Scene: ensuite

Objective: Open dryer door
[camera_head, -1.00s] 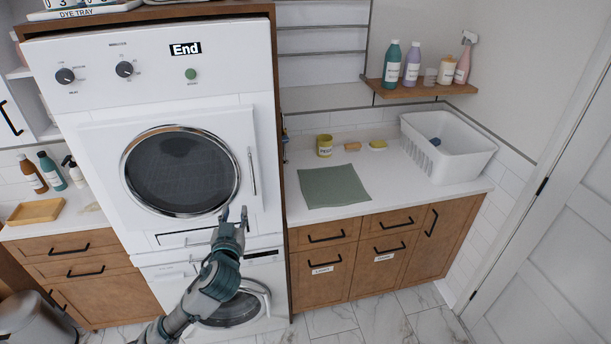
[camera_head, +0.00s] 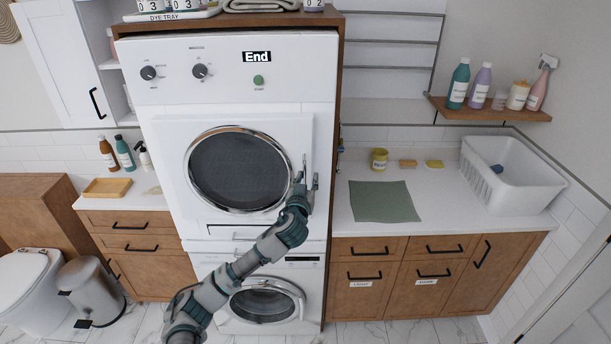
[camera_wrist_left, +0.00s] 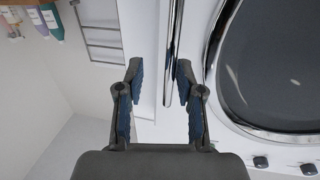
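The white dryer (camera_head: 160,110) is the upper machine, with "End" on its display. Its round dark-glass door (camera_head: 240,172) is shut; the glass also shows in the left wrist view (camera_wrist_left: 280,60). The thin upright door handle (camera_wrist_left: 173,50) is at the door's right edge in the head view, where my gripper partly hides it. My left gripper (camera_head: 309,176) is at the handle, fingers apart. In the left wrist view, the handle lies between the lines of the open fingers (camera_wrist_left: 158,75), nearer the right one; contact cannot be told. My right gripper is out of view.
A front-loading washer (camera_head: 265,300) stands below the dryer. To the right is a counter with a green cloth (camera_head: 384,202) and a white basket (camera_head: 512,175). To the left are a tray (camera_head: 107,188), bottles and a bin (camera_head: 92,290). Space before the door is clear apart from my arm.

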